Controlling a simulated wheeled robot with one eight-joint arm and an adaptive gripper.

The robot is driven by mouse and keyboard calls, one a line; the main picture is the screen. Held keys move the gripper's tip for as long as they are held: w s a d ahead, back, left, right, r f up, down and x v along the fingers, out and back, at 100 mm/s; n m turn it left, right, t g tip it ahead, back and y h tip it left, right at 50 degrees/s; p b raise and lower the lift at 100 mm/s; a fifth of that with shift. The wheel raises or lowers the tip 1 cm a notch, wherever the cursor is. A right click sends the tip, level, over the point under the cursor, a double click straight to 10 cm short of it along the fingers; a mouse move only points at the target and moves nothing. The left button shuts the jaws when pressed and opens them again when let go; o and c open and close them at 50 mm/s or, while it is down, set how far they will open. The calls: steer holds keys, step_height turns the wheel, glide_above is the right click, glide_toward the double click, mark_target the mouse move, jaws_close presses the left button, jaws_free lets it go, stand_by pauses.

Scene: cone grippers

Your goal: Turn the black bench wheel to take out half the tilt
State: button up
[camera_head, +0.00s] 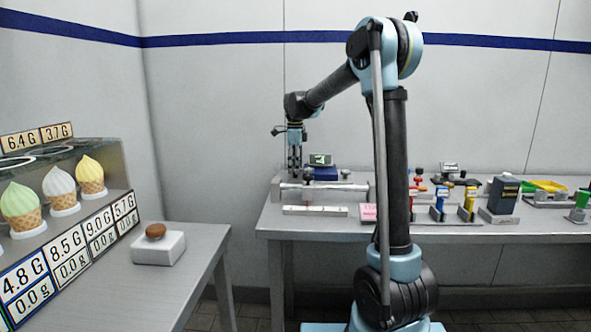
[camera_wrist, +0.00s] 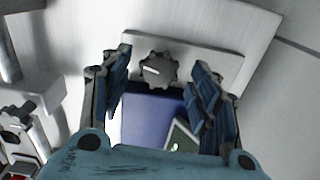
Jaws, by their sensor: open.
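The black wheel (camera_wrist: 158,70) shows in the wrist view as a dark lobed knob with a short white mark on its face, pointing left. It sits on a pale metal plate (camera_wrist: 205,63). My gripper (camera_wrist: 161,76) is open, with one blue finger on each side of the wheel; a gap shows on both sides. In the head view my gripper (camera_head: 294,162) points down over the left end of the back bench (camera_head: 310,226). I cannot pick out the wheel for certain there. A blue block (camera_wrist: 150,118) with a small screen (camera_wrist: 181,137) lies beside the wheel, partly covered by my gripper.
The small screen on the bench (camera_head: 320,159) is right of my gripper. A metal cylinder (camera_head: 325,191) lies in front. Coloured fixtures and a dark grey box (camera_head: 503,194) stand further right. At left, a table holds ice-cream cones (camera_head: 60,191) and a white block (camera_head: 158,249).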

steer(key=shift+f, duration=0.35)
steer(key=shift+c, duration=0.6)
steer(key=c, duration=0.9)
steer(key=shift+c, duration=0.2)
steer(key=shift+n, duration=0.8)
steer(key=o, duration=1.1)
steer(key=shift+c, duration=0.2)
steer(key=shift+r, duration=0.15)
